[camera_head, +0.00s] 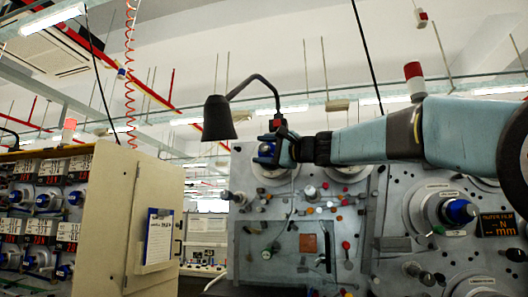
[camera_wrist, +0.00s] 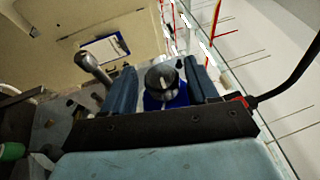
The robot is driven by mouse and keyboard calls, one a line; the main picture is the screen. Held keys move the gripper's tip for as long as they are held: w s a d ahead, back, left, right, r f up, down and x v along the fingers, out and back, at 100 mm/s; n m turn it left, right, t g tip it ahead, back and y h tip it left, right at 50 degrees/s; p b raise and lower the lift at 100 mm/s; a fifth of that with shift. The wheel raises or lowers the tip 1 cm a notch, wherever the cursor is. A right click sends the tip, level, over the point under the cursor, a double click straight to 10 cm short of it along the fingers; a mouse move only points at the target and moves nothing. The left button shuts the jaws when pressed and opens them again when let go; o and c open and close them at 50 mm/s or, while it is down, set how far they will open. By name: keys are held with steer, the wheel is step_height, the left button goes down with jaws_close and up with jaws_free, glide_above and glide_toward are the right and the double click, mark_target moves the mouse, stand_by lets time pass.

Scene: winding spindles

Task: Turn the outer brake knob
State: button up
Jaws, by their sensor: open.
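My gripper (camera_head: 278,150) is at the upper left of the grey machine panel (camera_head: 345,215), in front of a blue knob (camera_head: 266,149) on a round silver disc. In the wrist view, my gripper (camera_wrist: 163,72) has its two blue fingers apart. A knob with a black cap and blue base (camera_wrist: 162,82) shows between them, with a narrow gap visible on each side. The picture does not settle whether either finger touches it. My gripper partly hides the blue knob in the head view. Neither view labels a knob as the outer brake knob.
A black lamp (camera_head: 219,118) on a bent arm hangs close above my gripper. A metal lever (camera_wrist: 93,65) stands left of the fingers in the wrist view. Another blue knob (camera_head: 459,211) is on the panel's right. A beige cabinet door (camera_head: 125,215) with a clipboard (camera_head: 158,238) stands left.

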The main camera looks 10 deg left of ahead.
steer(key=v, duration=1.3)
steer(key=shift+s+d, duration=0.2)
steer(key=shift+d, duration=0.2)
steer(key=shift+f, duration=0.1)
steer(key=s+d+f+n+g+h, duration=0.1)
steer(key=s+d+f+h, duration=0.15)
steer(key=f, duration=0.65)
steer(key=s+d+f+n+g+h, duration=0.15)
steer(key=s+f+h, duration=0.25)
steer(key=f, duration=0.4)
steer(key=s+d+f+n+h, duration=0.1)
steer(key=s+d+f+h, duration=0.2)
steer(key=f, duration=0.6)
steer(key=s+d+f+n+h, duration=0.1)
steer(key=s+d+f+h, duration=0.1)
steer(key=s+d+f, duration=0.2)
steer(key=s+d+f+n+g+h, duration=0.1)
steer(key=s+d+f+h, duration=0.2)
steer(key=f, duration=0.6)
steer(key=s+d+f+n+g+h, duration=0.1)
steer(key=s+d+f+h, duration=0.2)
steer(key=s+d+f, duration=0.3)
steer(key=shift+f, duration=0.75)
